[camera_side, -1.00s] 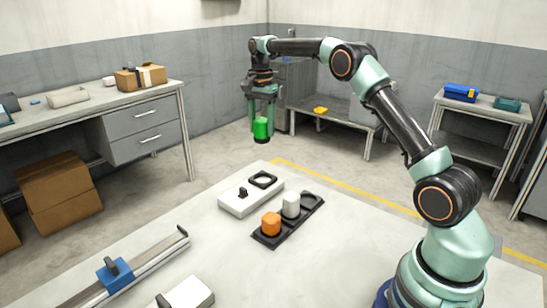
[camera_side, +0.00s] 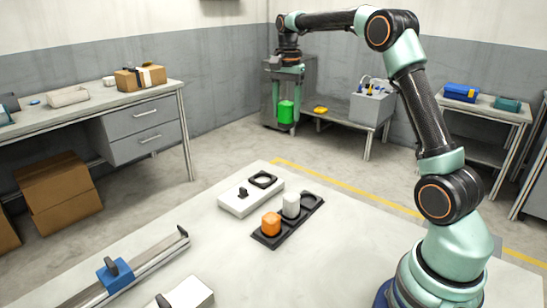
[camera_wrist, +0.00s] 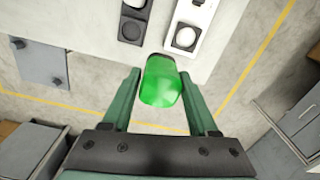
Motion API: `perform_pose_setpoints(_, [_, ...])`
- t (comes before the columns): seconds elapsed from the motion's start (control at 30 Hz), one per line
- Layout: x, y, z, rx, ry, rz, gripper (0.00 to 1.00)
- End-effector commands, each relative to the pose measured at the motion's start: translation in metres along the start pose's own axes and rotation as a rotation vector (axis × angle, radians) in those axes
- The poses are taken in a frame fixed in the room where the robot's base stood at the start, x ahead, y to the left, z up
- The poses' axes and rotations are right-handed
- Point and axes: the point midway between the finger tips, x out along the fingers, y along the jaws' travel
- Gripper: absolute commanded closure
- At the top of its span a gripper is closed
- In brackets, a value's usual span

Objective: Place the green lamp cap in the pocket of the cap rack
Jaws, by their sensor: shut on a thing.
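The green lamp cap (camera_side: 286,113) hangs between the fingers of my gripper (camera_side: 287,104), which is shut on it. In the wrist view the green cap (camera_wrist: 160,82) sits between the two fingers, beyond the table's edge. The cap rack (camera_side: 267,239) is a black strip on the table, carrying an orange cap (camera_side: 271,223) and a white cap (camera_side: 291,205). Its pocket at the far end (camera_side: 312,199) looks empty. My gripper is high and well beyond the rack, apart from it. The rack also shows at the top of the wrist view (camera_wrist: 132,30).
A white box (camera_side: 238,203) with a black ring and a small black lever stands left of the rack. A rail with a blue slider (camera_side: 114,275) lies at the front left. A white block (camera_side: 190,293) is at the front. The table around the rack is mostly clear.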

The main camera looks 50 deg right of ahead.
Motion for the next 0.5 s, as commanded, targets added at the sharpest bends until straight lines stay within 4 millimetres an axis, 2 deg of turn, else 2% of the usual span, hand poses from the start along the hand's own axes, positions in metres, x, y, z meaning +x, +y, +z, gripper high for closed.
perform_pose_setpoints(0.1, [0.003,0.025,0.002,0.003,0.0,-0.001,0.97])
perform_pose_setpoints(0.3, [0.013,0.06,0.007,0.002,0.0,0.0,0.97])
perform_pose_setpoints(0.5, [0.02,0.079,0.012,0.001,0.001,-0.001,0.97])
